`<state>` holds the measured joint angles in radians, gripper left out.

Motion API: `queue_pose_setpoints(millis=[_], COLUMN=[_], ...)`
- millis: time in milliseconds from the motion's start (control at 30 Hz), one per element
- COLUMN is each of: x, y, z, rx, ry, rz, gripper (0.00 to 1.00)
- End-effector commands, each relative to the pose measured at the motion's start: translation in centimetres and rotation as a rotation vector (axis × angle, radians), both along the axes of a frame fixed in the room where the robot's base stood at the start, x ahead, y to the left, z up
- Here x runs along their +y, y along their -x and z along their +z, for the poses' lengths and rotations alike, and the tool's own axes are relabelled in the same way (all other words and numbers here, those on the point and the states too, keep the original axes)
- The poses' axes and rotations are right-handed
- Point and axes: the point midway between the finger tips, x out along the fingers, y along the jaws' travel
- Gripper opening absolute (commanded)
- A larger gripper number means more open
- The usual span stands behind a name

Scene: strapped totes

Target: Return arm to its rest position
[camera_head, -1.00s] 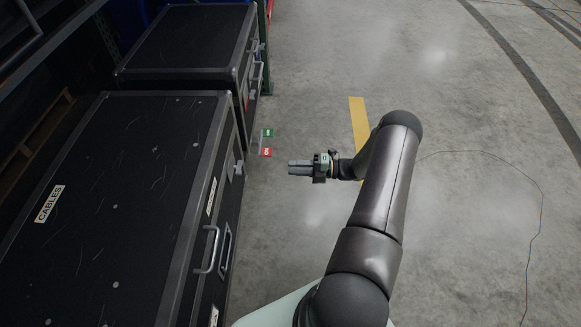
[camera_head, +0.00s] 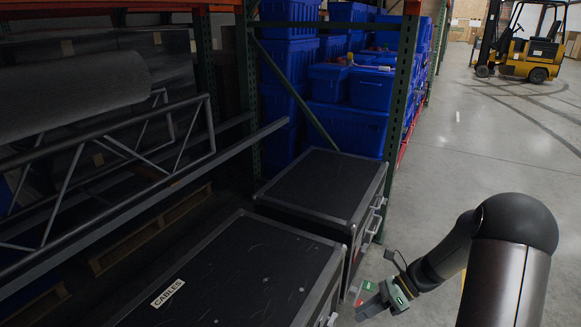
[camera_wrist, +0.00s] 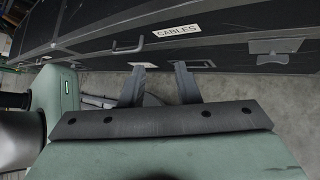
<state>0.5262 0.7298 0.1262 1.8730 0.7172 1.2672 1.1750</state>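My gripper (camera_head: 362,310) is at the lower right of the head view, at the end of my bent arm, beside the black cases. In the wrist view my gripper (camera_wrist: 160,70) has its two grey fingers apart, with only floor and the case side showing between them. It is open and empty. The near black case (camera_head: 245,275), labelled CABLES, lies left of it. Its side, with a handle and a CABLES label (camera_wrist: 177,31), fills the top of the wrist view. In the head view, the lower part of my arm is cut off by the frame.
A second black case (camera_head: 325,185) stands behind the near one. Blue totes (camera_head: 345,128) are stacked on racking (camera_head: 398,95) beyond it. A grey metal truss (camera_head: 150,165) lies at the left. A yellow forklift (camera_head: 525,50) stands far back right. The floor (camera_head: 455,150) between is open.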

Motion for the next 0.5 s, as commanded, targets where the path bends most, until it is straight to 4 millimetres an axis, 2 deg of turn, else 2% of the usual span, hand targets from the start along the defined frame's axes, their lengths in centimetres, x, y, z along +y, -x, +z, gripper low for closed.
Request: queue_pose_setpoints(millis=[33,100,300,400,500], x=[1.3,2.6,5.0,5.6,5.7], y=[1.3,3.4,9.9,13.2,16.2], z=[4.4,8.1,17.6,21.7,24.8], rx=[-0.093,-0.222,-0.576,-0.740,-0.882], ry=[0.061,0.133,0.291,0.345,0.382], rz=[0.124,0.302,0.848,1.131,1.402], gripper=[0.29,0.29,0.29,0.29,0.29])
